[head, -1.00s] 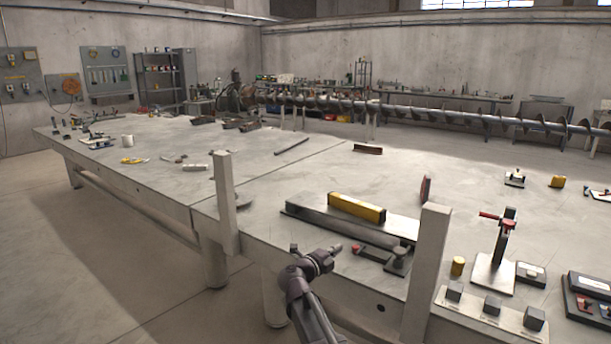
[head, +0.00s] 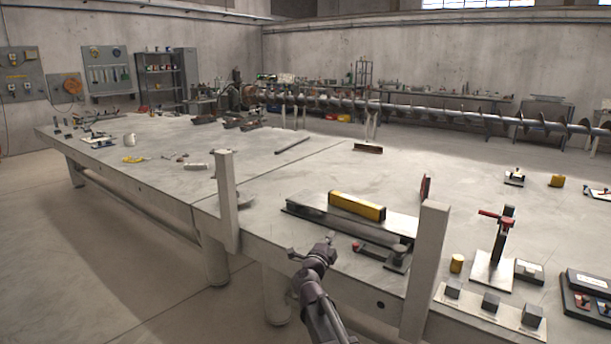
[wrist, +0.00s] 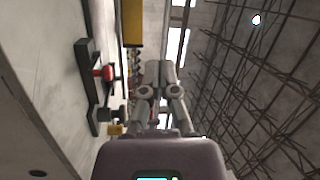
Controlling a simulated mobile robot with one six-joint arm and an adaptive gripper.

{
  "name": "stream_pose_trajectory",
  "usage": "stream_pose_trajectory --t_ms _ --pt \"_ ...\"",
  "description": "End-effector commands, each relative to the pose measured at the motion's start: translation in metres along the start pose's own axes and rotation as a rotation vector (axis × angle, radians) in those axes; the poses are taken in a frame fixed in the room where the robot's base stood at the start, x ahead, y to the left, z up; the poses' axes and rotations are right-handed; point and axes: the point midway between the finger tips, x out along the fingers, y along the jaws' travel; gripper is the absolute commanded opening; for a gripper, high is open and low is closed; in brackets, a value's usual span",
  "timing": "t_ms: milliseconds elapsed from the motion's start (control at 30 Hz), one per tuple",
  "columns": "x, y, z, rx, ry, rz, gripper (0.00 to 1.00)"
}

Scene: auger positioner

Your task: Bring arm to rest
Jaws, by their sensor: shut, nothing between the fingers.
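My gripper (head: 329,240) is in front of the near edge of the big grey table (head: 290,182), between its two upright posts. It is shut and empty. In the wrist view its two fingers (wrist: 153,72) are together and touch nothing that I can see. My arm rises from the bottom of the head view and is bent at the wrist.
A yellow bar (head: 357,206) lies on a long metal plate (head: 302,212) just beyond the gripper. A red-knobbed clamp (head: 378,254) lies nearby. The right post (head: 428,262) and left post (head: 226,195) stand at the table edge. Floor at left is clear.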

Motion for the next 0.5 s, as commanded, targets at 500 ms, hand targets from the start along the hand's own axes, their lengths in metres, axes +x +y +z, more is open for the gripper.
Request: stream_pose_trajectory --t_ms 500 --pt "-0.033 0.009 0.036 -0.362 -0.550 -0.112 0.00"
